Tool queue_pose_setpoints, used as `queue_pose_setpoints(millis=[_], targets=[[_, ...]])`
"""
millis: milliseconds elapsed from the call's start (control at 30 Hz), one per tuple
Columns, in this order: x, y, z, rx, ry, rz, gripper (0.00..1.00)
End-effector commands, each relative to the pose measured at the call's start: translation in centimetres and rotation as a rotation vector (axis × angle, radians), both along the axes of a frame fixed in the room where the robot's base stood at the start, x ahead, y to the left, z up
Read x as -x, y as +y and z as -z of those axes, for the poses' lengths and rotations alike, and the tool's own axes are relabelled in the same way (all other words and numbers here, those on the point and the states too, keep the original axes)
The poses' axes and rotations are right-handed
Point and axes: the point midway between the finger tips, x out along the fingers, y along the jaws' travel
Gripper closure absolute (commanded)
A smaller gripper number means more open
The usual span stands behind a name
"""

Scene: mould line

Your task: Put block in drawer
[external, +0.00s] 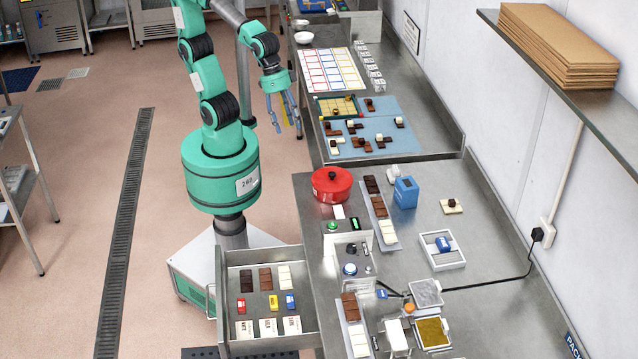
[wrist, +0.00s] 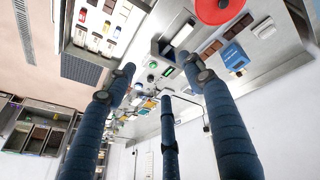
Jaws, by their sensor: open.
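The drawer (external: 272,346) is pulled out from the front of the bench. It holds brown and cream bars, small red, yellow and blue pieces, and a row of white cards. It also shows at the upper left of the wrist view (wrist: 84,51). Which block is meant I cannot tell; a blue block-like box (external: 405,192) stands on the bench and a smaller blue piece (external: 443,244) is in a white tray. My gripper (external: 285,125) hangs beside the far bench, well away from the drawer. In the wrist view its fingers (wrist: 160,85) are spread, with nothing visibly held.
A red round pot (external: 331,185) stands at the near bench's corner. A tray of chocolate bars (external: 383,222) is beside it. A blue mat (external: 365,138) with chocolate pieces lies on the far bench. A shelf (external: 560,88) overhangs the right.

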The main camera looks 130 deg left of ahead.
Motion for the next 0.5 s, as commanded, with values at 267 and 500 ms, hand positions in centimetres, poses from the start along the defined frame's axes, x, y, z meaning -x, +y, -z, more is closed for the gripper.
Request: queue_pose_setpoints(millis=[267, 500], targets=[[6.9, 3.7, -2.1, -0.159, -0.088, 0.293, 0.47], [10.3, 5.1, -2.4, -0.257, -0.122, 0.454, 0.47]])
